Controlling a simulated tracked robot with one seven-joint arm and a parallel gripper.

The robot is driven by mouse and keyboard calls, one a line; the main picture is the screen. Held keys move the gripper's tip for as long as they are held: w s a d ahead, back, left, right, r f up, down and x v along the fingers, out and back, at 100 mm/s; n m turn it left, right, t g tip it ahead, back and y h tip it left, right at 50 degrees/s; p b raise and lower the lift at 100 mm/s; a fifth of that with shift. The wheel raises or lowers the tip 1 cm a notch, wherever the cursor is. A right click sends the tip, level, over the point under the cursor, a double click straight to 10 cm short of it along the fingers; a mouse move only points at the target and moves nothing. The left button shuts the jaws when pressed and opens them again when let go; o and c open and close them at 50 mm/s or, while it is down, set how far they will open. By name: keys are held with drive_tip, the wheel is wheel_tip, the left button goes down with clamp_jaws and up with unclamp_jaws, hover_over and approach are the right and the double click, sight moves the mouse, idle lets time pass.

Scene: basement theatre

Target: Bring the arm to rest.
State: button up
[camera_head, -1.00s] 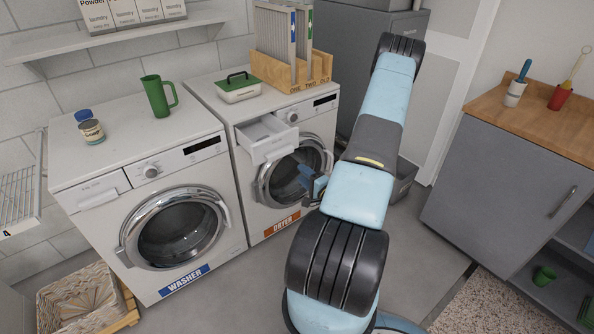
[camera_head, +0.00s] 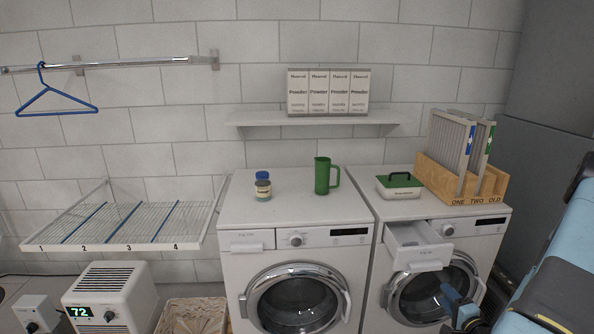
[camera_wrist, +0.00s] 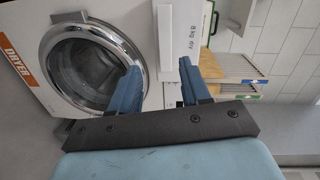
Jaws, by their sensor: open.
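My gripper (camera_wrist: 158,85) shows in the wrist view with its two blue fingers apart and nothing between them. It is in front of the dryer (camera_wrist: 35,65), near the pulled-out white drawer (camera_wrist: 180,42). In the head view, my gripper (camera_head: 462,310) is at the lower right, partly cut off by the bottom edge. It appears in front of the dryer's round door (camera_head: 425,297), below the open drawer (camera_head: 418,258). I cannot tell whether it touches the dryer. My light-blue arm fills the right edge of the head view.
The washer (camera_head: 235,268) stands left of the dryer. A green mug (camera_head: 322,176) and a small jar (camera_head: 263,190) are on it. A green-lidded box (camera_head: 399,190) and a wooden rack (camera_head: 430,178) sit on the dryer. A wire shelf (camera_head: 110,225) and heater (camera_head: 108,285) are left.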

drive_tip(key=w+r+n+g, duration=0.3)
drive_tip(key=w+r+n, duration=0.2)
drive_tip(key=r, duration=0.1)
drive_tip(key=a+r+n+g+h, duration=0.2)
drive_tip(key=a+r+n, duration=0.15)
drive_tip(key=r, duration=0.65)
drive_tip(key=a+r+n+g+h, duration=0.2)
drive_tip(key=a+r+n+g, duration=0.15)
drive_tip(key=r, duration=0.65)
drive_tip(key=s+a+r+n+g+y, duration=0.1)
drive_tip(key=s+a+r+n, duration=0.1)
drive_tip(key=s+a+r, duration=0.5)
drive_tip(key=s+a+r+n+g+y, duration=0.1)
drive_tip(key=s+a+r, duration=0.7)
drive_tip(key=s, duration=0.9)
drive_tip(key=a, duration=0.3)
drive_tip(key=shift+s+r+n+g+y, duration=0.15)
drive_tip(key=shift+r+n+g+y, duration=0.15)
drive_tip(key=shift+n+g+y, duration=0.1)
